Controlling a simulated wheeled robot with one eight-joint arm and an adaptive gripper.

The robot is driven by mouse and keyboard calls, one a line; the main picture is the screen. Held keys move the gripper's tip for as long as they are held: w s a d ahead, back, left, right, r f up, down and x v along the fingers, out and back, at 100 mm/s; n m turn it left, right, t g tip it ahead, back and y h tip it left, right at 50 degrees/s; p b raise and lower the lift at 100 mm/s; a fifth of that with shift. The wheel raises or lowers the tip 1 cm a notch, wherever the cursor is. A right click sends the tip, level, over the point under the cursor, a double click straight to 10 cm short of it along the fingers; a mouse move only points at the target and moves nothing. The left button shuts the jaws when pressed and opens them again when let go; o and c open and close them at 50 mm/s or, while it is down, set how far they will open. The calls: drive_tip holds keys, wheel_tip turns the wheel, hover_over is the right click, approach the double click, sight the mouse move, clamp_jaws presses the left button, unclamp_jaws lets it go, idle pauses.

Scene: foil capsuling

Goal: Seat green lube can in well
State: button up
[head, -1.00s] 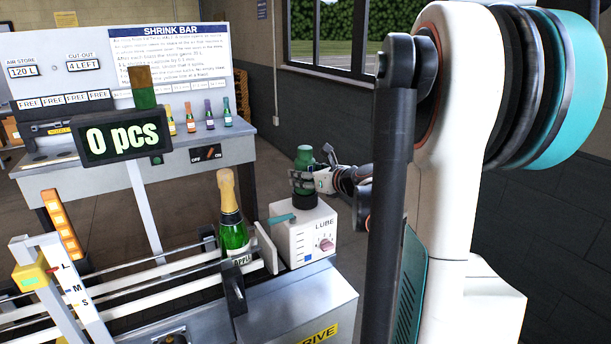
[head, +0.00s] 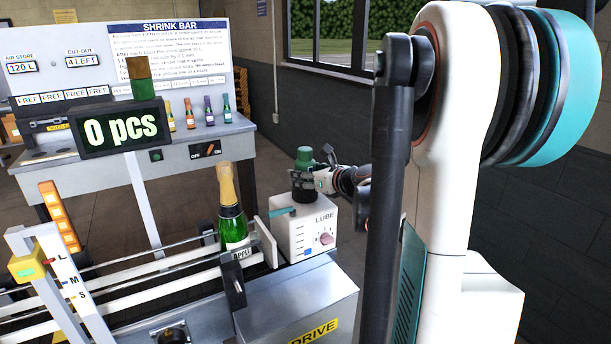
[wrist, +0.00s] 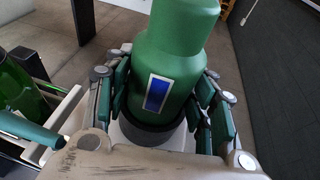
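The green lube can (head: 304,158) stands upright at the top of the white LUBE box (head: 306,232). In the wrist view the can (wrist: 176,62) shows a blue label, and its base sits inside or against a dark ring (wrist: 158,137) that is the well's rim. How deep it sits cannot be told. My gripper (head: 308,180) is around the can's lower part, with a finger pad pressed close on each side; in the wrist view the fingers (wrist: 165,95) flank the can and appear to touch it.
A green champagne bottle (head: 233,215) with gold foil stands on the rail line left of the LUBE box. A teal lever (head: 283,211) sticks out from the box's left top. The "0 pcs" display (head: 121,130) and shrink bar bench are behind to the left.

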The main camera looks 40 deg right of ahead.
drive_tip(key=shift+o, duration=1.4)
drive_tip(key=v, duration=1.2)
drive_tip(key=shift+w+a, duration=0.1)
drive_tip(key=shift+a, duration=0.05)
